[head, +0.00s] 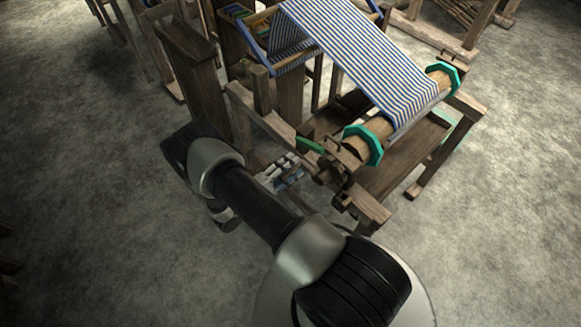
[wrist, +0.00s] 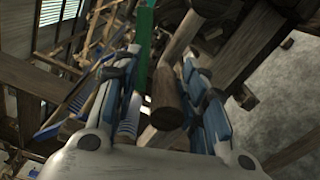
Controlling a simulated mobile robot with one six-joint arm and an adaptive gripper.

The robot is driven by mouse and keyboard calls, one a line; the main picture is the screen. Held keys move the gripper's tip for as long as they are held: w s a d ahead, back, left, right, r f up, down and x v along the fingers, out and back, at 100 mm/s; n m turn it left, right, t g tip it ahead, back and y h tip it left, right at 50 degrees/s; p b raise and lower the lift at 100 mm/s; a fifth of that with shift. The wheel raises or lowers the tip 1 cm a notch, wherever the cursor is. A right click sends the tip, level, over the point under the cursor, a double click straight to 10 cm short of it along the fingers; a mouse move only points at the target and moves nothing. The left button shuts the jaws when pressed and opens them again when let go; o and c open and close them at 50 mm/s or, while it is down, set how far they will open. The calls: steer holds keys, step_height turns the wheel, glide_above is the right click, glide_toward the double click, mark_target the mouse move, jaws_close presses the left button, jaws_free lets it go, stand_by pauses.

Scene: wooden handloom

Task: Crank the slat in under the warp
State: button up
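The blue-and-white striped warp (head: 365,55) runs down onto a wooden roller (head: 372,128) between two teal octagonal flanges (head: 362,146). I cannot pick out the slat for certain. At the roller's near end is dark wooden crank work (head: 338,158). My gripper (head: 288,168) is low beside this end, left of it. In the wrist view, my gripper's (wrist: 160,62) blue-grey fingers stand apart. A round wooden handle (wrist: 168,98) lies between them, closer to the right finger, with a gap showing on the left. Whether either finger touches it is unclear.
A green bar (head: 310,145) juts out beside the crank end; it shows upright beyond my fingers in the wrist view (wrist: 144,45). Loom frame posts (head: 290,95) stand close beyond my gripper. Bare grey floor (head: 500,210) is open at the right.

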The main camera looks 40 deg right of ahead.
steer(key=s+a, duration=0.1)
steer(key=a, duration=1.1)
stand_by(0.5)
steer(key=s+r+m+g+y, duration=0.3)
steer(key=r+m+g+y, duration=0.35)
steer(key=r, duration=1.45)
steer(key=s+a+r+n+t+y, duration=0.1)
steer(key=s+a+r+t+y, duration=0.2)
steer(key=s+r+t+y, duration=0.2)
steer(key=s+a+r+n+t+y, duration=0.1)
steer(key=s+a+r+t+y, duration=0.3)
steer(key=s+r, duration=0.4)
step_height(320, 180, up, 2)
steer(key=shift+s+r+t+y, duration=0.2)
steer(key=shift+t+y, duration=0.35)
steer(key=shift+y, duration=0.7)
